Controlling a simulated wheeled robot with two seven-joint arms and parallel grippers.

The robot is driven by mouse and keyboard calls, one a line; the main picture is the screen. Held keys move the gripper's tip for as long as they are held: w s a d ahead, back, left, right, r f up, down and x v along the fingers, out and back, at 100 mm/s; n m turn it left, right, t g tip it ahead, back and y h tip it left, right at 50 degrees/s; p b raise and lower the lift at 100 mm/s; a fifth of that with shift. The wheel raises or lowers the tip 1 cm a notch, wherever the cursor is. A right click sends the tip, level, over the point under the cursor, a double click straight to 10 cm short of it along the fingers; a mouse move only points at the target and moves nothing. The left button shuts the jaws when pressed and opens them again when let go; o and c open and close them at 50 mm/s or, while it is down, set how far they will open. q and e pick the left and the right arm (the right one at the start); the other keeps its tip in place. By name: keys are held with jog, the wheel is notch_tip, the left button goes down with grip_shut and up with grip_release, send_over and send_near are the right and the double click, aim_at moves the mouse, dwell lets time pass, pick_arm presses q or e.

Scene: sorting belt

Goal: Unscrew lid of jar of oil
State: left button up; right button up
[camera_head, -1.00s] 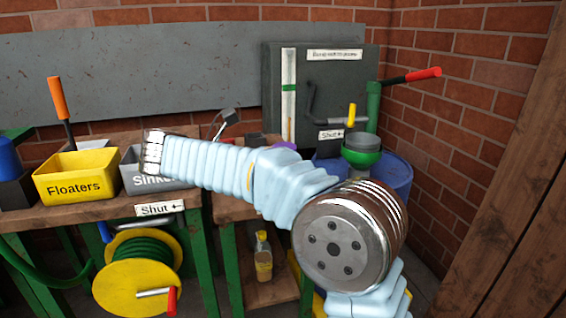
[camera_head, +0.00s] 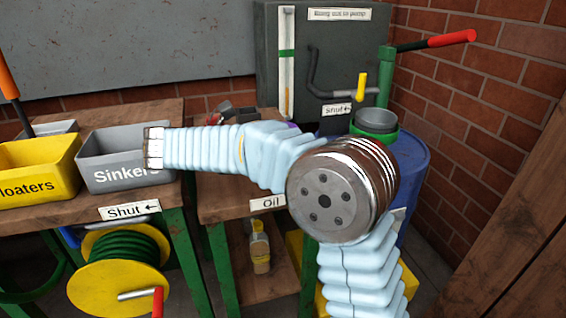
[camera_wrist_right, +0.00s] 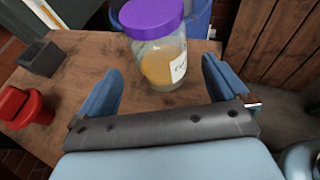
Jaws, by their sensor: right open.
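The jar of oil (camera_wrist_right: 160,55) stands upright on a wooden bench in the right wrist view, with a purple lid (camera_wrist_right: 151,15), yellowish oil and a white label. My right gripper (camera_wrist_right: 165,82) is open, its two blue fingers spread apart. The jar is just beyond and between the fingertips, with nothing gripped. In the head view my right arm hides the jar and the gripper; only a sliver of purple (camera_head: 292,125) shows above the arm. The lid is on the jar. My left gripper is not in view.
The bench front carries an "Oil" label (camera_head: 268,203). A small dark box (camera_wrist_right: 40,58) and a red object (camera_wrist_right: 22,105) lie left of the jar. A blue barrel (camera_head: 408,175) stands right of the bench; yellow (camera_head: 40,165) and grey (camera_head: 122,160) bins are left.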

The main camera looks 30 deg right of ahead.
jog(key=shift+x, duration=3.8)
jog(key=c, duration=1.2)
jog(key=shift+r, duration=0.5)
notch_tip(320, 180, up, 3)
jog(key=shift+f, duration=0.2)
jog(key=s+a+r+p, duration=0.1)
jog(key=s+a+r, duration=0.3)
jog(key=s, duration=0.1)
jog(key=s+a+r, duration=0.5)
jog(key=shift+s+a+r+p, duration=0.2)
jog(key=shift+a+r+p, duration=0.05)
jog(key=shift+p, duration=0.1)
